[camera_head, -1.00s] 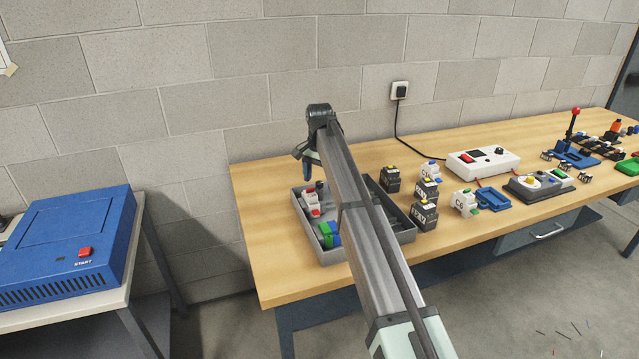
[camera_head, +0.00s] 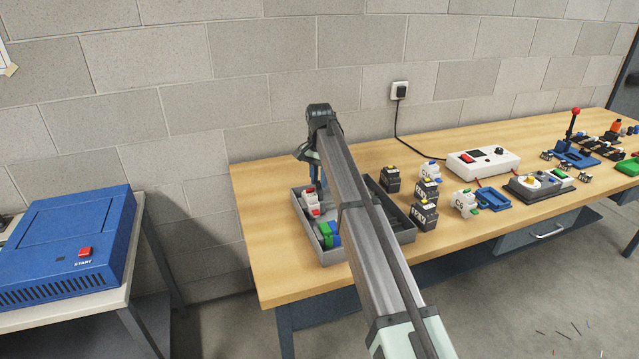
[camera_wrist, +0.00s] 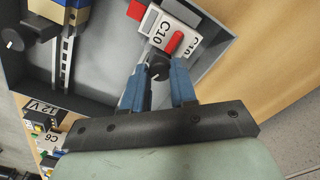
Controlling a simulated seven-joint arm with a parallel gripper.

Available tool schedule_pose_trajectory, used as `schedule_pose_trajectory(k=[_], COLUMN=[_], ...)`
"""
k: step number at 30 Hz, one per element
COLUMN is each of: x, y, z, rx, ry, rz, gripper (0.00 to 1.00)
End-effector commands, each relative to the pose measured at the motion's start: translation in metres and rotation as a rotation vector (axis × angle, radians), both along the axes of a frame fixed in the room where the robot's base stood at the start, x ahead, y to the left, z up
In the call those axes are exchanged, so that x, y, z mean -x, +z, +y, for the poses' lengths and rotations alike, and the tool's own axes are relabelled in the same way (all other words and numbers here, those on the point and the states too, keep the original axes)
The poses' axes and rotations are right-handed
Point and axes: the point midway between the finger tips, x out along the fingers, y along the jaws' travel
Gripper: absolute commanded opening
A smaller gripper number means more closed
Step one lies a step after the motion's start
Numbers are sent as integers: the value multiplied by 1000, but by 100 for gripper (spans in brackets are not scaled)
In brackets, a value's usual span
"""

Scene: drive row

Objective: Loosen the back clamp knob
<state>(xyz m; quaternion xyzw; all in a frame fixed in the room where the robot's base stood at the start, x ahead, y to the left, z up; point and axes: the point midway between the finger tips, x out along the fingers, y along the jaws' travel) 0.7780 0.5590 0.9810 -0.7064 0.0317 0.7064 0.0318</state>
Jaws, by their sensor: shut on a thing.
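A black clamp knob (camera_wrist: 159,68) sits at the end of a module labelled C10 (camera_wrist: 172,30) with a red part, inside the grey tray (camera_wrist: 212,62). My gripper (camera_wrist: 157,76) has its two blue fingers on either side of this knob and is shut on it. In the head view my gripper (camera_head: 318,178) reaches down at the back of the tray (camera_head: 328,258), and the knob is hidden there.
Several labelled modules (camera_head: 427,191) stand right of the tray. A white box with a red switch (camera_head: 484,162) and a grey control box (camera_head: 535,186) are further right. A blue START machine (camera_head: 70,245) stands on a separate table at the left.

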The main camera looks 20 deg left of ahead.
Motion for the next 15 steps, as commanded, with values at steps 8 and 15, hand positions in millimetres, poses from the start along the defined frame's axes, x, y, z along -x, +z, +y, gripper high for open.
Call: schedule_pose_trajectory(k=[8, 15], x=[0, 0], y=[0, 0], z=[0, 0], rx=[1, 1], ry=[281, 523], rz=[0, 1], gripper=[10, 10])
